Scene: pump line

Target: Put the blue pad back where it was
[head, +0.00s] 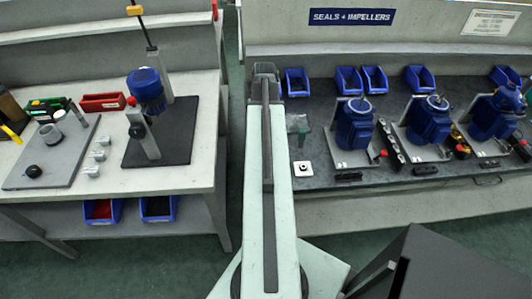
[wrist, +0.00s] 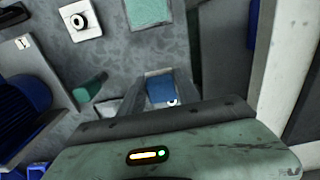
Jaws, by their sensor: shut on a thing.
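The blue pad (wrist: 159,90) is between the two dark fingers of my gripper (wrist: 160,79) in the wrist view. The fingers are shut on it, with a pale edge at its far side and a small white spot near its near end. In the head view my arm reaches forward over the left end of the dark right-hand bench (head: 345,178), and hides the jaws and the pad. The place the pad came from cannot be made out.
Blue motors (head: 354,124) stand to the right, blue bins (head: 348,79) behind. The left bench (head: 200,140) holds a pump on a dark plate.

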